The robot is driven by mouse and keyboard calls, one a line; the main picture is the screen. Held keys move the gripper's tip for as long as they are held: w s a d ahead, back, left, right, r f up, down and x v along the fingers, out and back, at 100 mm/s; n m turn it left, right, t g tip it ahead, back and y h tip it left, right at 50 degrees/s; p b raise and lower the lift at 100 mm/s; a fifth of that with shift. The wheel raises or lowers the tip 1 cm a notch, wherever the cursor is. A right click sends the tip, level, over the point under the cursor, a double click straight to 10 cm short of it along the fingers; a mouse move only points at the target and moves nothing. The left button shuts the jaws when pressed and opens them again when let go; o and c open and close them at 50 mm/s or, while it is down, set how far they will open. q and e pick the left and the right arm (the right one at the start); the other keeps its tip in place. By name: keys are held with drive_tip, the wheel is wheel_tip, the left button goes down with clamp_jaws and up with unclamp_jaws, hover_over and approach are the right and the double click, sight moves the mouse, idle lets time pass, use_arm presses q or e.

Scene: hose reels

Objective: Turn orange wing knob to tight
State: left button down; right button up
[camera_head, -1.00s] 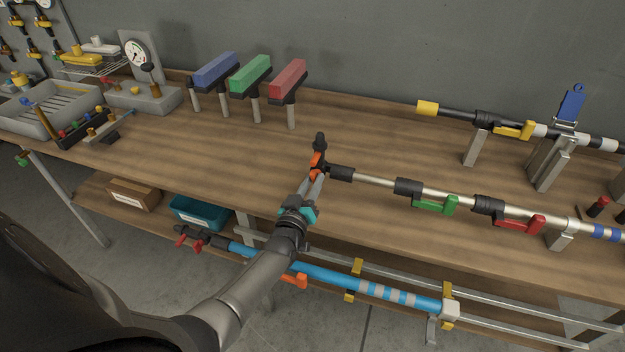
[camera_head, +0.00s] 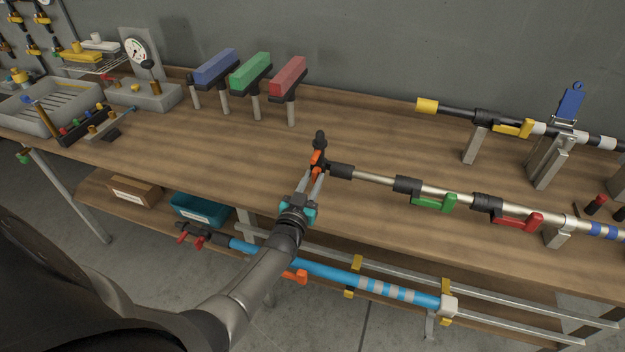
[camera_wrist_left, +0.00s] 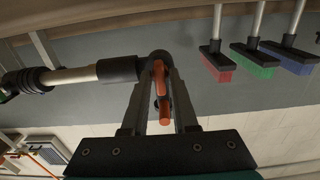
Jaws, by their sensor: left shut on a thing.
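The orange wing knob (camera_head: 317,157) sits on the black fitting (camera_head: 320,140) at the left end of a pale metal pipe over the bench. My left gripper (camera_head: 317,176) reaches it from the front and is shut on it. In the left wrist view the knob (camera_wrist_left: 159,84) lies between the two fingers (camera_wrist_left: 160,98), its orange wing pointing towards the palm. The fingers partly hide the knob in the head view. I cannot read a tight mark. My right gripper is not in view.
The pipe runs right past a green lever (camera_head: 434,203) and a red lever (camera_head: 520,221). A blue pipe (camera_head: 330,271) lies below the bench top. The wood left of the knob is clear.

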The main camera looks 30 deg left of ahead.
use_arm(q)
drive_tip(key=c, duration=0.9)
unclamp_jaws()
drive_tip(key=p+v, duration=0.2)
drive_tip(key=v, duration=1.3)
drive_tip(key=shift+s, duration=0.15)
